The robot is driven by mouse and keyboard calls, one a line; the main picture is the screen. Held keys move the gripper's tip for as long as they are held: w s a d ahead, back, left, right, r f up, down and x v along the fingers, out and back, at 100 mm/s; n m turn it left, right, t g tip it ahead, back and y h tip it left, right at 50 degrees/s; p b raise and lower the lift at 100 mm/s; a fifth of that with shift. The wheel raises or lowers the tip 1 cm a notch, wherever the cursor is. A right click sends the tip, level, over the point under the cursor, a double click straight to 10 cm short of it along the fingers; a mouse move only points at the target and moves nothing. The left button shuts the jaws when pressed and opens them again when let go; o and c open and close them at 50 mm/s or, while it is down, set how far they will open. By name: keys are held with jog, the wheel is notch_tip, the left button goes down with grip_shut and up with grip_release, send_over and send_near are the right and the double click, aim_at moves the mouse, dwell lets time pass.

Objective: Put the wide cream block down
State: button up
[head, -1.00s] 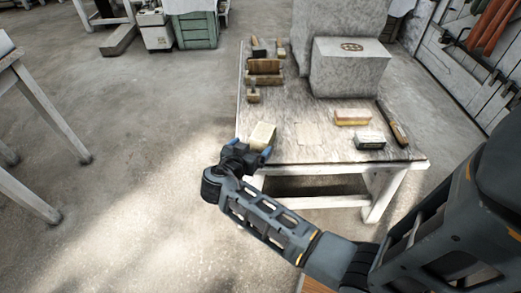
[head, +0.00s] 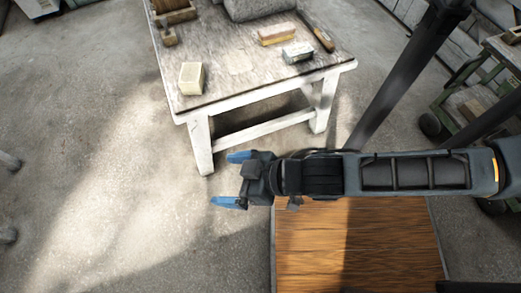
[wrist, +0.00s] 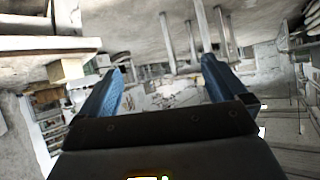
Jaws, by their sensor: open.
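The wide cream block (head: 192,78) rests on the worn white table (head: 245,92), near its front left corner. My gripper (head: 233,180) is open and empty, out in front of the table and well apart from the block. Its two blue fingers point left in the head view. In the wrist view my gripper (wrist: 160,90) shows its blue fingers wide apart with nothing between them.
An orange-and-cream block (head: 277,34), a dark-sided block (head: 298,53) and a long dark tool (head: 324,40) lie on the table's right part. A grey stone block (head: 262,8) stands behind. The table's front middle is clear. Open floor lies to the left.

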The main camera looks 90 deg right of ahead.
jog(key=s+a+r+n+t+y, duration=0.1)
jog(key=s+r+t, duration=0.1)
jog(key=r, duration=0.6)
jog(key=s+a+r+n+t+y, duration=0.1)
jog(key=s+r, duration=0.3)
jog(key=r, duration=0.4)
jog(key=shift+s+n+t, duration=0.15)
jog(key=shift+n+t, duration=0.25)
jog(key=shift+n, duration=0.3)
jog(key=shift+a, duration=0.1)
jog(key=shift+c, duration=0.2)
